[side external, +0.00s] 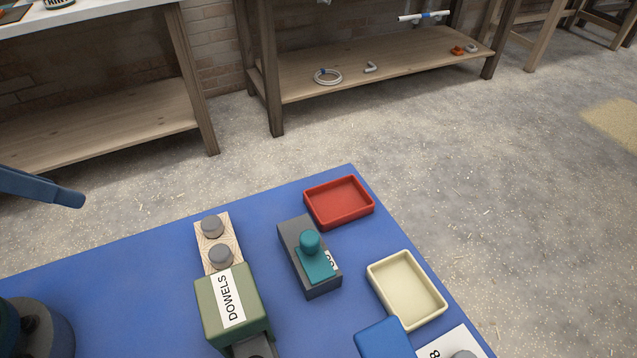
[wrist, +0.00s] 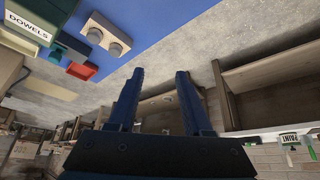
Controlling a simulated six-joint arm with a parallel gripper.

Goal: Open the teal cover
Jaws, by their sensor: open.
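The teal cover (side external: 320,267) is a flat plate with a round knob, lying on top of a dark grey box (side external: 325,287) on the blue table. It hides part of a white label, and I cannot see inside the box. In the wrist view the dark grey box (wrist: 75,44) shows small at the upper left. My gripper (side external: 72,198) is at the left edge of the side view, far left of the cover and touching nothing. In the wrist view my gripper (wrist: 158,78) has its two fingers apart with nothing between them.
A green box (side external: 250,297) labelled DOWELS and a pale block (side external: 203,240) with two grey knobs stand left of the grey box. A red tray (side external: 311,209), a cream tray (side external: 374,278) and a blue object (side external: 383,338) lie right of it.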

